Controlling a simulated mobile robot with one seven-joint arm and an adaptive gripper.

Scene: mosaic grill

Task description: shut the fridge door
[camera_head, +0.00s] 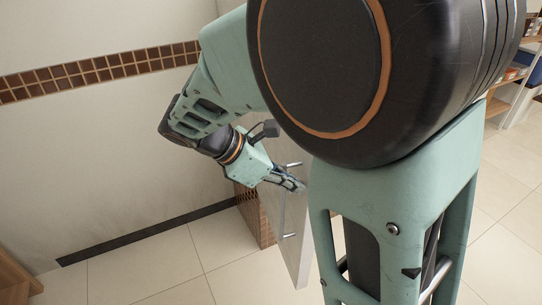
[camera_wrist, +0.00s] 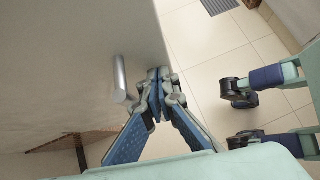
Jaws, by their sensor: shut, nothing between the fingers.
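The fridge door (camera_head: 297,258) is a pale grey upright panel in the middle of the head view, seen at a steep angle. It stands open, out from the wall. Its metal handle (camera_head: 283,218) is on the face towards the left. My gripper (camera_head: 298,186) is shut and empty at the door's handle side, near the handle's upper part. In the wrist view, the closed fingertips (camera_wrist: 158,76) are by the door's edge, just right of the handle (camera_wrist: 120,80). I cannot tell whether they touch the door. My arm hides the fridge body.
A brown tiled base (camera_head: 249,208) stands behind the door. A pale wall with a tile band (camera_head: 100,70) is at the left. The tiled floor (camera_head: 150,270) is clear left of the door. Shelves (camera_head: 520,85) stand at the far right.

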